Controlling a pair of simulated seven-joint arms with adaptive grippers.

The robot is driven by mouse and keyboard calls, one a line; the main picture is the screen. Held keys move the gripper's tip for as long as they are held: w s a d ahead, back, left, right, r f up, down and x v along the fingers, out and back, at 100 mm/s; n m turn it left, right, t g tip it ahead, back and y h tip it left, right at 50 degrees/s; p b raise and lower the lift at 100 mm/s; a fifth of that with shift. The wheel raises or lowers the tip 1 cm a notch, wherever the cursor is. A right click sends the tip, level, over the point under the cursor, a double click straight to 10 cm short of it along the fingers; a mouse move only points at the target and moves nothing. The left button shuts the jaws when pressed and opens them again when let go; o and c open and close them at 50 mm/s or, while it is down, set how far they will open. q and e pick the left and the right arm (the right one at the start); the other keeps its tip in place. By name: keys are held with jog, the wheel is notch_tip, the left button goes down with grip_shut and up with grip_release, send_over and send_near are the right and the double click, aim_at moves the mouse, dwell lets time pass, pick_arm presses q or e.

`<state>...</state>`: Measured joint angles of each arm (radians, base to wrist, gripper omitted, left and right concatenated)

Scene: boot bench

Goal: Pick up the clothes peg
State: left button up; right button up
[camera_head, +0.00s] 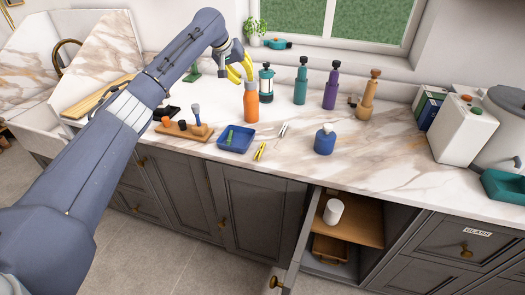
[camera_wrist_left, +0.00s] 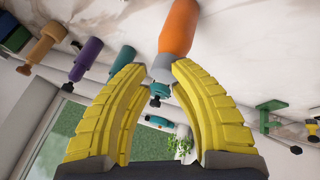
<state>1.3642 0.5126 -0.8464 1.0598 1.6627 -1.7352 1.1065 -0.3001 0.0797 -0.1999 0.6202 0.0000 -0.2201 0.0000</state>
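A small green item (camera_head: 229,134) that looks like the clothes peg lies in the blue tray (camera_head: 222,146) on the counter; it is too small to be sure. My left gripper (camera_head: 242,73) is above the counter behind the tray, close to the top of an orange bottle (camera_head: 251,103). In the left wrist view its yellow fingers (camera_wrist_left: 160,68) are apart, with the orange bottle (camera_wrist_left: 178,28) at and beyond the fingertips. I cannot tell whether they touch it. The peg does not show in the wrist view. My right gripper is not in view.
A yellow tool (camera_head: 259,152) and a thin pale item (camera_head: 282,129) lie right of the tray. A wooden block (camera_head: 183,131) with pegs stands left of it. A blue bottle (camera_head: 325,141) stands further right. Several tall bottles and a teal lantern (camera_head: 266,82) line the back.

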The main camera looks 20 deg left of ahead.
pick_arm(q)
jog(key=s+d+f+m+g, duration=0.1)
jog(key=s+d+g, duration=0.2)
jog(key=s+d, duration=0.35)
jog(key=m+g+y, duration=0.2)
jog(key=g+y, duration=0.1)
send_near(261, 148)
jog(key=f, duration=0.4)
jog(key=shift+s+f, duration=0.1)
jog(key=shift+s, duration=0.15)
jog(key=shift+s+f, duration=0.2)
jog(key=shift+f, duration=2.4)
grip_shut()
